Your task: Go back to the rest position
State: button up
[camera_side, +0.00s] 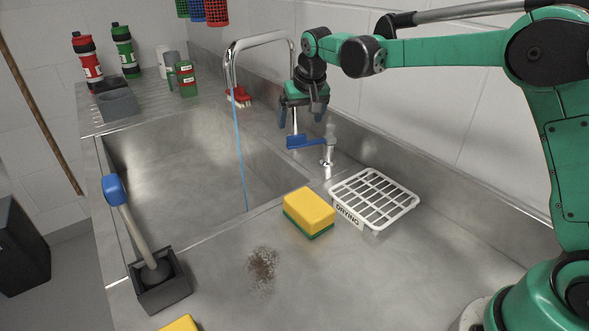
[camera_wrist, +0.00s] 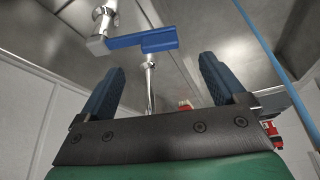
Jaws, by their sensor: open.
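My gripper (camera_side: 303,113) is open and empty, with its two blue fingers pointing down above the back rim of the sink. In the side view it is just above and beside a blue tap lever (camera_side: 306,142) on a chrome stem. The wrist view shows my gripper (camera_wrist: 165,85) with its fingers spread apart. The blue lever (camera_wrist: 140,40) lies beyond the fingertips there and nothing is between the fingers. I cannot tell whether a finger touches the lever.
The chrome spout (camera_side: 232,60) arches behind the sink (camera_side: 190,160), with a thin blue water stream (camera_side: 240,160). A yellow sponge (camera_side: 309,210), a white drying rack (camera_side: 375,198) and a brown stain (camera_side: 262,268) are on the counter.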

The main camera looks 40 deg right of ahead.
jog(key=shift+s+r, duration=0.1)
jog(key=s+a+r+n+t, duration=0.15)
jog(key=s+r, duration=0.25)
jog(key=s, duration=0.6)
jog(key=s+a+f+n+t+y, duration=0.1)
jog(key=s+f+n, duration=0.1)
jog(key=s, duration=0.9)
jog(key=shift+s+a+f, duration=0.2)
jog(key=shift+s+f, duration=0.05)
jog(key=shift+f, duration=0.55)
